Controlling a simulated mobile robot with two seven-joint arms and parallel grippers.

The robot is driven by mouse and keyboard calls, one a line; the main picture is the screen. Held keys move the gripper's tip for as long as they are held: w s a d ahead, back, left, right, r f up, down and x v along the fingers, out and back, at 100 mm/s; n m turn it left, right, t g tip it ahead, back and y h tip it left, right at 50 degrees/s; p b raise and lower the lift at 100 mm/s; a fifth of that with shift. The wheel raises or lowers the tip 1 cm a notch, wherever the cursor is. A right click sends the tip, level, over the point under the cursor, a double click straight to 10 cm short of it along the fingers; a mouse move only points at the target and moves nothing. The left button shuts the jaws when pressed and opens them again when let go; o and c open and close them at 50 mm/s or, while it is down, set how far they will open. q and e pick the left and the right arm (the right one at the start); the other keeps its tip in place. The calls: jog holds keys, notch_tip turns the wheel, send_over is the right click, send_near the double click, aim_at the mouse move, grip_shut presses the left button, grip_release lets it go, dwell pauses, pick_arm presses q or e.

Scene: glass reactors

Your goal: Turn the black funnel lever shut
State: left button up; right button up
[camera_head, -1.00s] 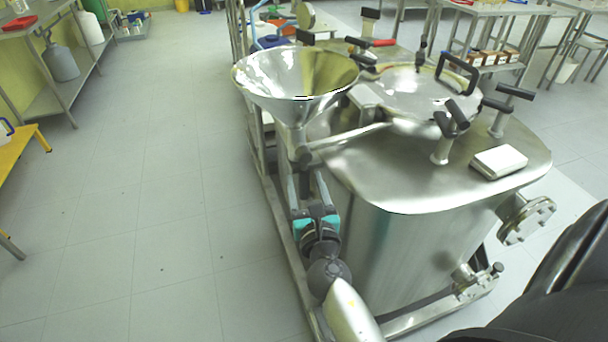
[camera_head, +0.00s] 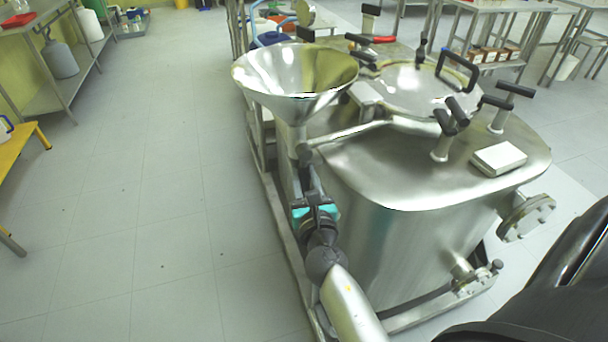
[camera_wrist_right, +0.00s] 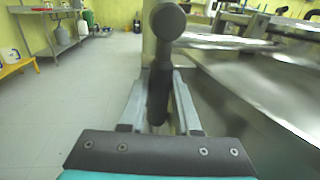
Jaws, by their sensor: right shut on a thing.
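The steel funnel (camera_head: 295,82) stands above the left end of the steel reactor, upright on its stem. Its black lever (camera_wrist_right: 158,75) hangs down in the right wrist view, its rounded top end nearest the camera. In the head view the lever is small and hard to separate from the funnel stem. My right gripper (camera_head: 311,178) reaches up from below the funnel. In the right wrist view its two grey fingers (camera_wrist_right: 160,92) lie on either side of the lever, shut on it. My left gripper is not in view.
The reactor (camera_head: 390,180) with its round lid (camera_head: 415,88), black clamp handles and a white box (camera_head: 499,158) fills the space right of the gripper. Open floor (camera_head: 150,200) lies to the left. A yellow table (camera_head: 22,138) stands at the far left.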

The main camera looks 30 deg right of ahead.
grip_shut()
dwell(0.8)
jog(key=shift+w, duration=0.1)
